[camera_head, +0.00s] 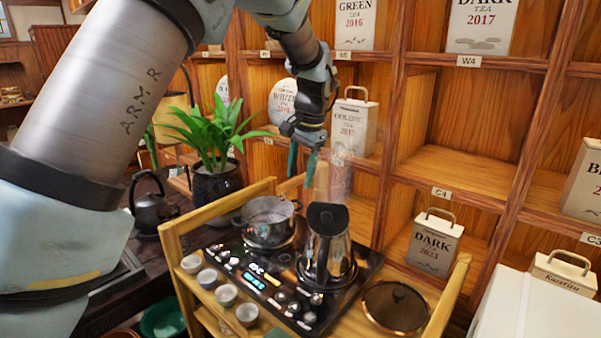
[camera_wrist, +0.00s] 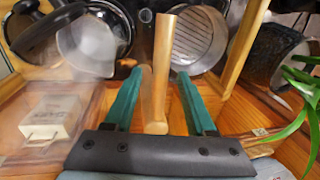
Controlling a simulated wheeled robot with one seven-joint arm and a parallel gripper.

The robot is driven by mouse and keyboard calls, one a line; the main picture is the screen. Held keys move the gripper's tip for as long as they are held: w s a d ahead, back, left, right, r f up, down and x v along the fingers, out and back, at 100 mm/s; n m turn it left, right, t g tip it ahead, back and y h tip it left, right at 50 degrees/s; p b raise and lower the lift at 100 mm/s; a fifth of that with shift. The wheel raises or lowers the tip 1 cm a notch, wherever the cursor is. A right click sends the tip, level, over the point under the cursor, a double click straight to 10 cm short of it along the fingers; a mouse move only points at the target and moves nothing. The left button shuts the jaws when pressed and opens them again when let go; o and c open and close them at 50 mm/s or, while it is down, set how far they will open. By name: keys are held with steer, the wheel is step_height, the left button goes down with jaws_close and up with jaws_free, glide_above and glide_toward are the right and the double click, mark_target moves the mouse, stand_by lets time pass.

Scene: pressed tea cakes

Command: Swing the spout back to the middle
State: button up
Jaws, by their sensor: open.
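A pale wooden bar, apparently the spout (camera_wrist: 160,75), lies between my gripper's green fingers in the wrist view, with its broader end toward the palm. My gripper (camera_wrist: 153,85) is open around it, and I cannot tell whether either finger touches it. In the head view my gripper (camera_head: 305,165) hangs fingers-down above the back of the black stove plate (camera_head: 240,253).
A wooden cart (camera_head: 172,250) frames the stove. Several small cups (camera_head: 226,294) line its front, and a round lid (camera_head: 396,307) lies at right. A potted plant (camera_head: 215,145) stands at left. Shelves with tea canisters (camera_head: 434,243) rise close behind. Whitish vapour hangs above the kettle.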

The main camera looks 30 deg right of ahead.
step_height(320, 180, up, 11)
steer(key=s+b, duration=0.2)
steer(key=shift+d+f, duration=0.2)
steer(key=shift+d, duration=0.1)
stand_by(0.4)
steer(key=w+a+f+n, duration=0.2)
steer(key=a+f, duration=0.1)
steer(key=a, duration=0.5)
steer(key=w+a+f+n+g, duration=0.1)
steer(key=w+a+f+n, duration=0.15)
steer(key=a, duration=0.65)
steer(key=w+a+f+n, duration=0.2)
steer(key=a+f, duration=0.2)
steer(key=a, duration=0.4)
steer(key=s+a+f+n, duration=0.3)
steer(key=s+a+f, duration=0.1)
steer(key=a, duration=0.5)
steer(key=s+a+f+n, duration=0.3)
steer(key=s+a, duration=0.3)
steer(key=a, duration=0.3)
steer(key=shift+s+a+f+n+h, duration=0.15)
steer(key=shift+a+f+n+h, duration=0.2)
steer(key=shift+a+f+h, duration=0.1)
steer(key=shift+c, duration=0.4)
